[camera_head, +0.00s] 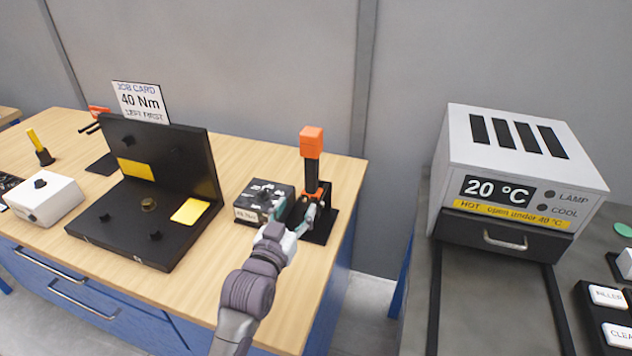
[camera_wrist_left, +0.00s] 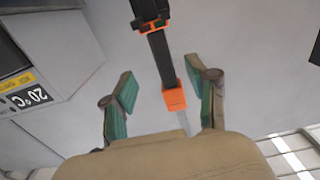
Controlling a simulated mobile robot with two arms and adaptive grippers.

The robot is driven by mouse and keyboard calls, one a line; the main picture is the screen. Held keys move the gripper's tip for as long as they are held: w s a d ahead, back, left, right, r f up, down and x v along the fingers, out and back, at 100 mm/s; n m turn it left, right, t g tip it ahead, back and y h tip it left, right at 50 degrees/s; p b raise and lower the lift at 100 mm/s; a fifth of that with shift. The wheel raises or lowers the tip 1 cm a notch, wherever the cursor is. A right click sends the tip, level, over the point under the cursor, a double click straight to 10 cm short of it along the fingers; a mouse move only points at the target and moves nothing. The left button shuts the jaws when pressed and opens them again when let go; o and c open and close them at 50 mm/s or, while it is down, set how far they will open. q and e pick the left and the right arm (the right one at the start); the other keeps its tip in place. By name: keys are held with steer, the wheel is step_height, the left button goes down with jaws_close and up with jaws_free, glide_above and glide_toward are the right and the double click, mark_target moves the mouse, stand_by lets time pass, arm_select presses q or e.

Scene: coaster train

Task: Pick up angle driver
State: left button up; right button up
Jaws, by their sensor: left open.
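The angle driver (camera_head: 312,158), a black tool with an orange block on top and orange near its lower end, stands upright at the right end of the wooden bench. Its black base (camera_head: 322,232) is partly hidden by my left gripper (camera_head: 294,212), which is open just in front of the tool's lower part. In the left wrist view the driver's black shaft and orange end (camera_wrist_left: 173,98) show beyond and between the two green-padded fingers of the gripper (camera_wrist_left: 163,92). The fingers look empty, and I cannot tell whether they touch the tool. My right gripper is out of view.
A dark box (camera_head: 262,192) stands left of the driver. An open black case (camera_head: 128,247) with yellow pads and a job card (camera_head: 140,101) reading 40 Nm fill the bench's middle. A white oven (camera_head: 520,150) showing 20 °C stands on a separate grey counter at right.

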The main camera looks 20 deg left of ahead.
mark_target(309, 186)
arm_select(q)
steer(key=w, duration=0.5)
steer(key=shift+w+d+r+p, duration=0.1)
steer(key=shift+w+r+p, duration=0.1)
steer(key=shift+p, duration=0.2)
steer(key=shift+w+f, duration=0.1)
steer(key=shift+w, duration=0.2)
steer(key=shift+w+p, duration=0.35)
steer(key=shift+w, duration=0.35)
steer(key=w, duration=0.3)
steer(key=shift+w+f+p, duration=0.15)
steer(key=shift+f+p, duration=0.15)
steer(key=shift+p, duration=0.1)
steer(key=shift+w+f, duration=0.1)
steer(key=shift+w, duration=0.2)
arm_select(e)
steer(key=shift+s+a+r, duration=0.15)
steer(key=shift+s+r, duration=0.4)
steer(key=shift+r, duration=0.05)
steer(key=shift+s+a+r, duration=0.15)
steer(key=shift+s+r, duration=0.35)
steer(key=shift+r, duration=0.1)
arm_select(q)
steer(key=shift+c, duration=0.3)
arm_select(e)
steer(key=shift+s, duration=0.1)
